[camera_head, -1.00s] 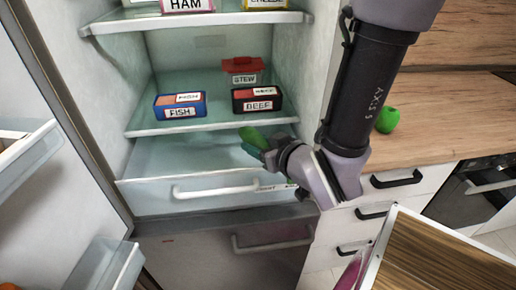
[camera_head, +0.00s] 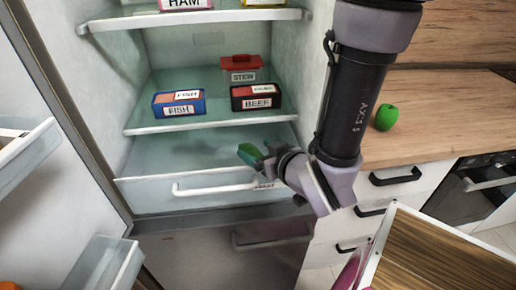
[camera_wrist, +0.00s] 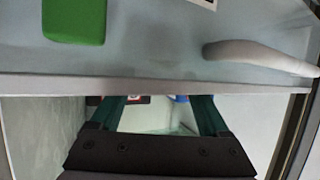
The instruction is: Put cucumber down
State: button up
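The gripper points left and reaches in over the drawer's front edge. In the wrist view, the two dark teal fingers of my gripper (camera_wrist: 160,108) stand apart, and their tips are hidden behind the drawer's front panel (camera_wrist: 150,45). The cucumber is not visible between them there, so I cannot tell whether they press on it.
The drawer handle (camera_head: 225,187) is on the drawer front. Fish (camera_head: 179,104), beef (camera_head: 256,98) and stew (camera_head: 239,68) boxes stand on the shelf above. The drawer's left part looks clear.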

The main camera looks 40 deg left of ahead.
jog(key=shift+r, duration=0.1)
jog(key=shift+r, duration=0.3)
jog(key=v, duration=0.7)
jog(key=shift+d+r, duration=0.2)
jog(key=shift+r, duration=0.05)
jog(key=shift+s, duration=0.1)
